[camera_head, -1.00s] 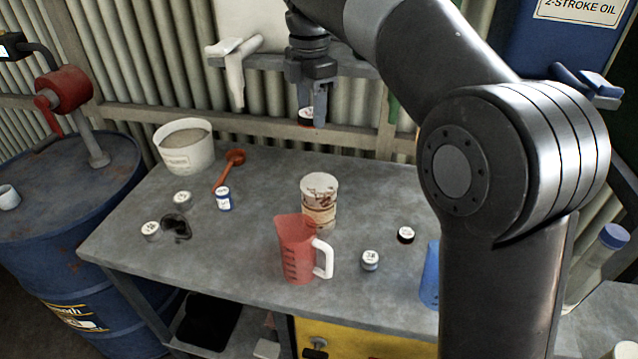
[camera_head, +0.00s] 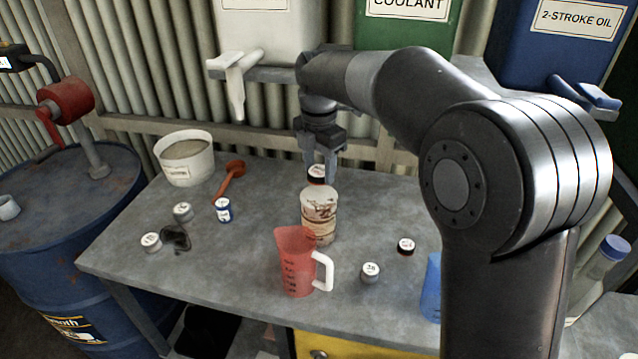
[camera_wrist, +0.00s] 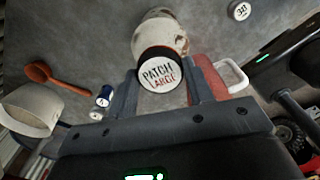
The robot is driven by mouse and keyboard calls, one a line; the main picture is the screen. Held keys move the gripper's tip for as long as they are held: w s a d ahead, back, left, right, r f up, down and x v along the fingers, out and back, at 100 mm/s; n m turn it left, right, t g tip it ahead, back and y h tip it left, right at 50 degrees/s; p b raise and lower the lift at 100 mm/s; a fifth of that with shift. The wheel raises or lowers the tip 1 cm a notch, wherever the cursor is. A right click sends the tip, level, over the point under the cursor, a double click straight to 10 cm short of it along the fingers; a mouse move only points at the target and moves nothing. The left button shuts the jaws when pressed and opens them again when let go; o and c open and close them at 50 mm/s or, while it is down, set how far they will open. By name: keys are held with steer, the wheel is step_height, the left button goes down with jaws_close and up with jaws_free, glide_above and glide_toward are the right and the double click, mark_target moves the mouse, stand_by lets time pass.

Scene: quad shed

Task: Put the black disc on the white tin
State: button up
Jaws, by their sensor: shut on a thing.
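My gripper (camera_head: 321,176) points down and is shut on the black disc (camera_head: 317,174), which has a white top label. In the wrist view the disc (camera_wrist: 160,72) reads "PATCH LARGE" and sits between my two fingers. The white tin (camera_head: 318,222), rust-stained with a worn label, stands upright on the bench just below the disc in the head view. In the wrist view the disc hides part of the tin (camera_wrist: 160,30). I cannot tell whether disc and tin touch.
A red jug (camera_head: 296,265) stands close in front of the tin. Small labelled containers (camera_head: 370,272) (camera_head: 405,247) (camera_head: 223,210) are scattered around. A white tub (camera_head: 184,160) and an orange scoop (camera_head: 232,178) are at back left.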

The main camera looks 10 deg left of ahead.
mark_target(319, 195)
steer(key=shift+f, duration=2.4)
steer(key=shift+f, duration=0.1)
steer(key=o, duration=0.9)
steer(key=shift+o, duration=0.2)
step_height(319, 195, up, 12)
steer(key=shift+f, duration=0.25)
steer(key=shift+r, duration=0.4)
